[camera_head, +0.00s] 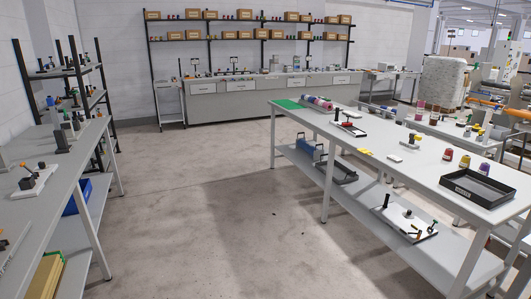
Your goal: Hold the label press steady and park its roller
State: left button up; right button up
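I cannot tell for sure which device is the label press, and no roller is clear at this distance. A small device with a black upright handle and a red part (346,127) stands on the right-hand white table (375,155). A white-based device with orange and dark knobs (36,178) sits on the left bench. A white plate with a black post and small orange and green handles (405,219) lies on the right table's lower shelf. Neither of my grippers is in view.
The left bench (75,165) and right table flank an open concrete floor (215,215). A black tray (478,188), thread spools (464,162) and a yellow item (365,152) lie on the right table. A long grey cabinet (265,98) with box shelves stands at the back.

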aim_at(347, 124)
jog(key=i+u, duration=0.15)
jog(key=i, duration=0.65)
jog(key=i+u, duration=0.2)
jog(key=i, duration=0.6)
jog(key=i+l+u, duration=0.15)
jog(key=i, duration=0.65)
jog(key=i+l+z, duration=0.1)
jog(key=i+z, duration=0.2)
jog(key=i, duration=0.2)
jog(key=i+z, duration=0.3)
jog(key=i, duration=0.25)
jog(key=i+j+z, duration=0.15)
jog(key=i+z, duration=0.15)
jog(key=i, duration=0.2)
jog(key=i+j+z, duration=0.35)
jog(key=i, duration=0.15)
jog(key=i+l, duration=0.05)
jog(key=l, duration=0.05)
